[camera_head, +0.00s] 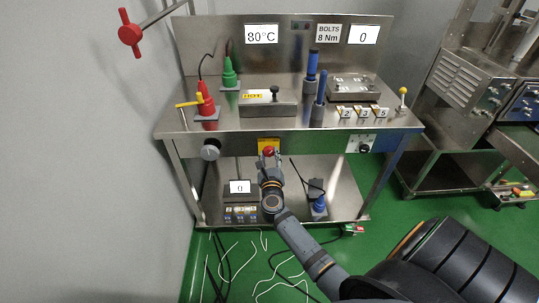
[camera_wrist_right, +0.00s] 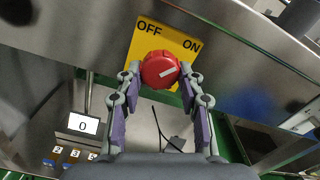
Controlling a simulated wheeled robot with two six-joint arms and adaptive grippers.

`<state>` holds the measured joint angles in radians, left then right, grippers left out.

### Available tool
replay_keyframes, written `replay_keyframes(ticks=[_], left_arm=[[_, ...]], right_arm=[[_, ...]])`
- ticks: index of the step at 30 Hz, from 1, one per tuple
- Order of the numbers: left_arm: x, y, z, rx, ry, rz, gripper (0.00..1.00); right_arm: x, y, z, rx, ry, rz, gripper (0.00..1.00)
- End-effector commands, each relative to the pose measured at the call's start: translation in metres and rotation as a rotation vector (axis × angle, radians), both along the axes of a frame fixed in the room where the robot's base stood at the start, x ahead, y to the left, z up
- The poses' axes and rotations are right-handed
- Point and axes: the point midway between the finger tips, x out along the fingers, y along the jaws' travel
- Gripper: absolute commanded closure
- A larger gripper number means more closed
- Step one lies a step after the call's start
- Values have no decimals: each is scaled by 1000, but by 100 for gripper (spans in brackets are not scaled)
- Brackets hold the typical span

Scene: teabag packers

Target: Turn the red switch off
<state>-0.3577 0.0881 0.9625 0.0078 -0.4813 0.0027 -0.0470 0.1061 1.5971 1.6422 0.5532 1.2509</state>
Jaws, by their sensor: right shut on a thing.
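The red switch (camera_wrist_right: 160,69) is a round red knob with a pale mark on it. It sits on a yellow plate (camera_wrist_right: 150,36) labelled OFF on the left and ON on the right. In the head view the switch (camera_head: 269,151) is on the bench's front panel. My right gripper (camera_wrist_right: 160,78) has its two fingers on either side of the knob and is shut on it. It also shows in the head view (camera_head: 270,160) just below the switch. The pale mark runs tilted, its right end higher. My left gripper is not in view.
The steel bench (camera_head: 250,140) carries a red tool (camera_head: 205,100), a green tool (camera_head: 229,75) and blue tools (camera_head: 312,66). A grey knob (camera_head: 210,150) is left of the switch. A small display (camera_head: 240,187) reading 0 stands on the lower shelf. Cables lie on the green floor.

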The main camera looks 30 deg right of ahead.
Motion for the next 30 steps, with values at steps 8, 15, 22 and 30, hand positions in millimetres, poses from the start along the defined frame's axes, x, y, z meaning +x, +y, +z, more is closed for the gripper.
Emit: replay_keyframes(ticks=[8,15,22,30], left_arm=[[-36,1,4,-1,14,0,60],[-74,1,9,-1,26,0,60],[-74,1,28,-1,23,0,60],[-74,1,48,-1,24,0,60]], right_arm=[[-1,-1,5,-195,122,0,94],[-1,-1,5,-389,242,1,94],[-1,-1,5,-576,356,1,94],[-1,-1,6,-795,491,2,94]])
